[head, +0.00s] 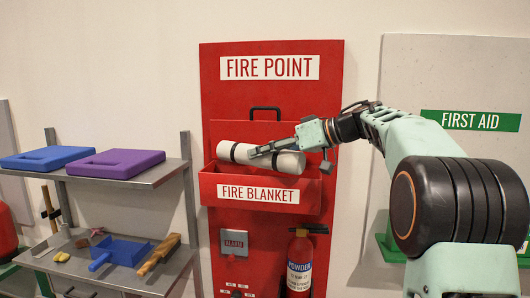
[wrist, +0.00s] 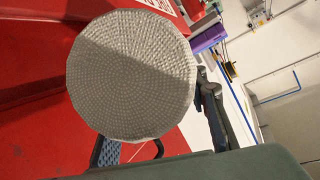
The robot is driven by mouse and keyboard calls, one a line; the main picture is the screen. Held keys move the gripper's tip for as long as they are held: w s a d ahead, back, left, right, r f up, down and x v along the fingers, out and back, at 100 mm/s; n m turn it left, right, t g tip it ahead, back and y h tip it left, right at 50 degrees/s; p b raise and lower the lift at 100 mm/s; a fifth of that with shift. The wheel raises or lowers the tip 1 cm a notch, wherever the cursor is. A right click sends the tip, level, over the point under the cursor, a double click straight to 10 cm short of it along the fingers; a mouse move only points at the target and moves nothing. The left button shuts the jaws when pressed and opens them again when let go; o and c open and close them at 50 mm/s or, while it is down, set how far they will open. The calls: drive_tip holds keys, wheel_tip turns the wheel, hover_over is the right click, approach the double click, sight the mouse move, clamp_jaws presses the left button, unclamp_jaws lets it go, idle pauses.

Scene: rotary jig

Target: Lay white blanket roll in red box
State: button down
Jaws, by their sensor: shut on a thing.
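My gripper (head: 262,153) comes in from the right and is shut on the roll. In the wrist view the roll's round woven end (wrist: 132,75) fills much of the picture, with finger parts at its edges.
The box is on a red FIRE POINT board (head: 222,95) with a black handle (head: 265,110) above it. Shelves (head: 172,172) with blue and purple cases stand left; a FIRST AID board (head: 400,70) is right.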

drive_tip(key=shift+f, duration=0.25)
drive_tip(key=c, duration=1.2)
unclamp_jaws()
drive_tip(key=shift+f, duration=0.1)
drive_tip(key=shift+r, duration=0.5)
drive_tip(key=v, duration=1.2)
drive_tip(key=shift+r, duration=0.15)
